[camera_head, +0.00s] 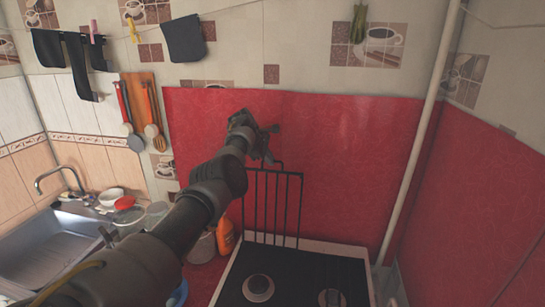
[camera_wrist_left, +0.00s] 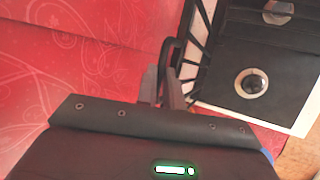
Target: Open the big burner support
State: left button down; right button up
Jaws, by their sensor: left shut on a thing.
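The big burner support (camera_head: 272,206) is a black wire grate. It stands raised, nearly upright, at the back of the stove (camera_head: 295,275), in front of the red wall covering. In the left wrist view the gripper fingers (camera_wrist_left: 164,92) close around the curved end of the support (camera_wrist_left: 202,38). The exact contact is partly hidden by the fingers. My right gripper is in neither view.
Two burners (camera_head: 258,288) show on the black cooktop. An orange bottle (camera_head: 225,236) stands left of the stove, close to my left arm. A sink (camera_head: 50,250) and dishes are further left. A white pipe (camera_head: 422,130) runs up at the right.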

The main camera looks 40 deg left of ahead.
pick_arm(q)
jog(key=shift+s+f, duration=0.1)
jog(key=shift+f, duration=0.1)
jog(key=c, duration=2)
grip_release()
jog(key=shift+o, duration=1)
jog(key=b+v, duration=0.5)
jog(key=v, duration=0.5)
jog(key=shift+a+r, duration=0.15)
jog(key=shift+r, duration=0.15)
